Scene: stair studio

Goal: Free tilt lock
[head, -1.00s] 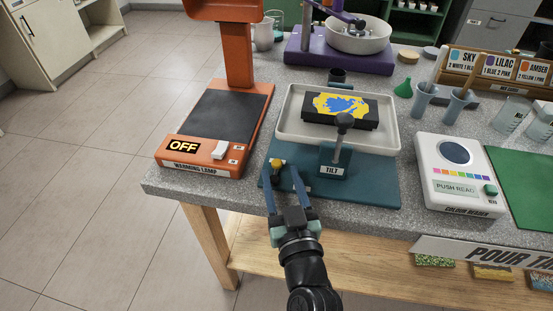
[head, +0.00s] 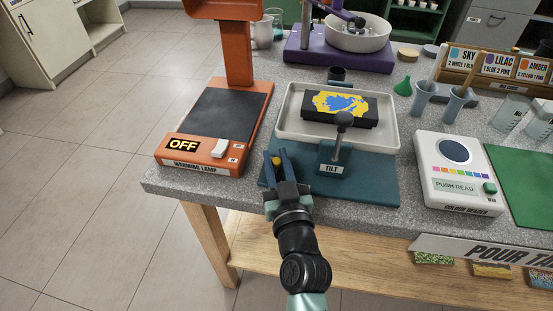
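The tilt stand (head: 370,187) is a teal base on the bench with a block marked TILT (head: 332,169). A dark lever with a round knob (head: 344,120) rises from that block. A white tray (head: 390,145) on the stand holds a dark block with a yellow and blue painted top (head: 340,105).
An orange warming lamp (head: 207,165) reading OFF stands close on the left. A white colour reader (head: 457,172) is on the right, beside a green mat (head: 525,180). A purple stand with a white bowl (head: 358,35) is behind. Bare bench shows at the front left.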

